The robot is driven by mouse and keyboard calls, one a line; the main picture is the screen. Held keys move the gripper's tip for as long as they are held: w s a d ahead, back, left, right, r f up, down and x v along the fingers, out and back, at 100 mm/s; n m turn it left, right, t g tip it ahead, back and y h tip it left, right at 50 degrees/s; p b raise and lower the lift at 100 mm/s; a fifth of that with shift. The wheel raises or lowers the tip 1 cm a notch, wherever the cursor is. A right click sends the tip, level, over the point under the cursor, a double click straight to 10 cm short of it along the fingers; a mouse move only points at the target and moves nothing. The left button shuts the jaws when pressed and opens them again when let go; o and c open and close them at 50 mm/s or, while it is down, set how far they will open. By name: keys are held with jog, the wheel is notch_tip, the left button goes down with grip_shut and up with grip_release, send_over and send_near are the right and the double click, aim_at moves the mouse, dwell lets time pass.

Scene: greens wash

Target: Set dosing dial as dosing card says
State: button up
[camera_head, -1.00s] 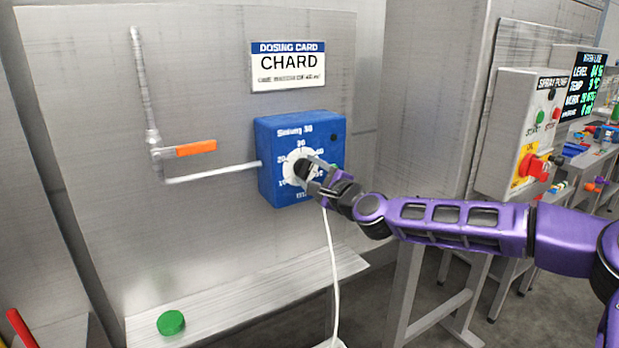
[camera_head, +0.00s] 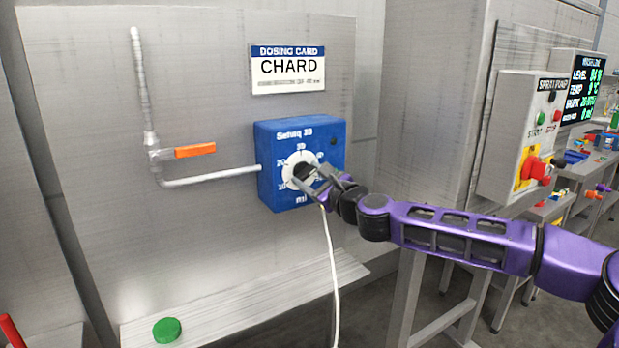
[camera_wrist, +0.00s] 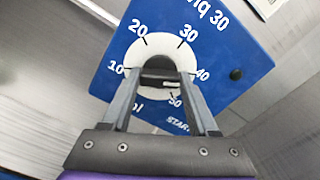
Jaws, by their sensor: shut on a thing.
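The blue dosing box (camera_head: 271,135) is mounted on the metal panel, with a white dial face (camera_head: 291,165) marked in tens from 10 to 50. It also shows in the wrist view (camera_wrist: 215,45), where the white dial ring (camera_wrist: 152,48) is partly behind my fingers. My gripper (camera_head: 306,174) is shut on the dark dial knob (camera_wrist: 160,77) at the dial's centre. The knob's pale pointer mark lies on the right side, near 50. The dosing card (camera_head: 288,68) hangs above the box and reads CHARD; its small bottom line is too blurred to read surely.
A pipe with an orange-handled valve (camera_head: 195,150) runs into the box from the left. A white hose (camera_head: 331,260) hangs below the box. A green round cap (camera_head: 167,330) sits on the ledge. The spray pump box (camera_head: 522,135) stands at the right.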

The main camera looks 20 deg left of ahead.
jog(key=o, duration=1.4)
jog(key=shift+d, duration=0.1)
jog(key=v, duration=1.7)
jog(key=shift+s, duration=0.2)
jog(key=shift+f, duration=0.1)
